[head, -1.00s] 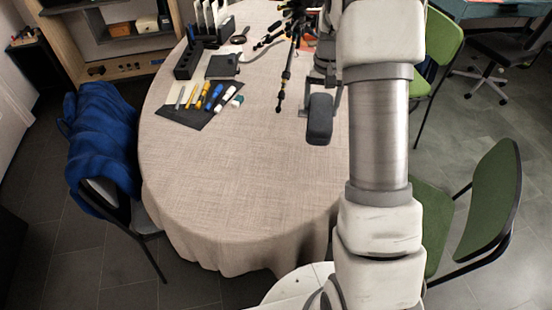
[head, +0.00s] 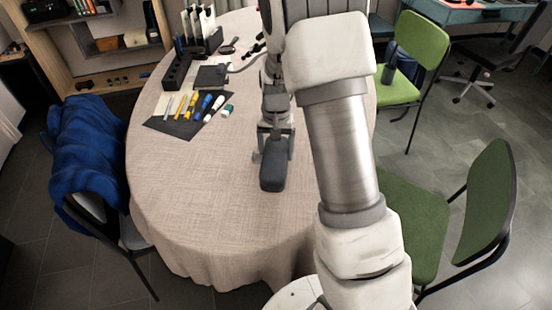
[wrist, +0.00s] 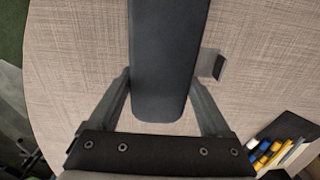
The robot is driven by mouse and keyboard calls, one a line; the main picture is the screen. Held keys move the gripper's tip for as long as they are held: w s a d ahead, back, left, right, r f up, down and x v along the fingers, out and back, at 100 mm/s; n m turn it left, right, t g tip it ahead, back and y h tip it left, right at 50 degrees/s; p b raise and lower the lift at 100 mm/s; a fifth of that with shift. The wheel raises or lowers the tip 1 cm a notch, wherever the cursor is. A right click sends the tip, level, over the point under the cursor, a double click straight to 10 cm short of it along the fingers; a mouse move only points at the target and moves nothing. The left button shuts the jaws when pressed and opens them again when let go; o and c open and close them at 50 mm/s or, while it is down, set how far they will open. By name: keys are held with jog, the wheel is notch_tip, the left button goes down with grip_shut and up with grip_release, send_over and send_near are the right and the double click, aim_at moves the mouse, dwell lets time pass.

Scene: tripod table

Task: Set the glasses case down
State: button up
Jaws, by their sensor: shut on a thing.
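The dark grey glasses case (head: 272,172) is long with rounded ends. My gripper (head: 273,150) is shut on it, over the middle of the table. In the wrist view the case (wrist: 168,55) runs lengthwise between the two fingers of my gripper (wrist: 162,85), its near end pointing to the palm. The round table (head: 200,210) has a beige woven cloth. I cannot tell whether the underside of the case touches the cloth or hangs just above it.
A dark mat with pens and markers (head: 190,115) lies left of and beyond the case. A black organiser (head: 178,72) stands farther back. The cloth in front and left of the case is clear. Green chairs (head: 425,215) and a chair with a blue jacket (head: 85,160) flank the table.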

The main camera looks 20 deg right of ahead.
jog(key=shift+f, duration=1.4)
jog(key=shift+f+b, duration=0.15)
jog(key=shift+b, duration=0.15)
jog(key=o, duration=1.4)
